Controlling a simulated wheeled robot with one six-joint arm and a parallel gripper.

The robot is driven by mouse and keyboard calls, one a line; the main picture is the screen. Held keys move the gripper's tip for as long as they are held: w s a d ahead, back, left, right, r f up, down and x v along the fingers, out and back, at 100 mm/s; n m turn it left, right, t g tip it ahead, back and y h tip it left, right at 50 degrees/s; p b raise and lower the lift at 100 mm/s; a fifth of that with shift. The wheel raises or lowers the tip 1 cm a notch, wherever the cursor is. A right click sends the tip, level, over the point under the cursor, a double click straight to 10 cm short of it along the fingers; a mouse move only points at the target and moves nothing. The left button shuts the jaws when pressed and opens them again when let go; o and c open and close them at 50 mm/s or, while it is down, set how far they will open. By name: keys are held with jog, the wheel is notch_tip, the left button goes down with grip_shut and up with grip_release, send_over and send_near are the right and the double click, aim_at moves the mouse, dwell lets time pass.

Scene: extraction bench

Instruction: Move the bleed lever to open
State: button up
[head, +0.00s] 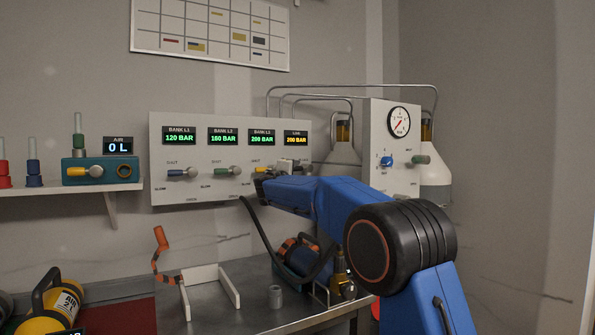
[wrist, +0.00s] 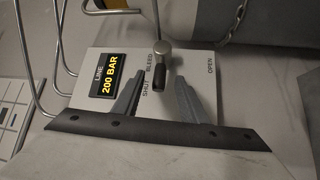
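The bleed lever's black grip (wrist: 160,76) and metal hub (wrist: 160,48) show in the wrist view. The grip points down in that picture, beside the word SHUT; OPEN is printed off to the right. The line display (wrist: 108,76) next to it reads 200 BAR and also shows in the head view (head: 296,138). My gripper (wrist: 158,97) is open, one finger on each side of the grip, with gaps visible. How deep the fingers reach is unclear. In the head view my gripper (head: 264,182) is at the panel's right end and hides the bleed lever.
A gauge panel (head: 400,160) stands right. A dark hose hangs below my gripper.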

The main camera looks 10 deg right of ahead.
aim_at(296, 170)
jog(key=shift+x, duration=2.05)
grip_shut()
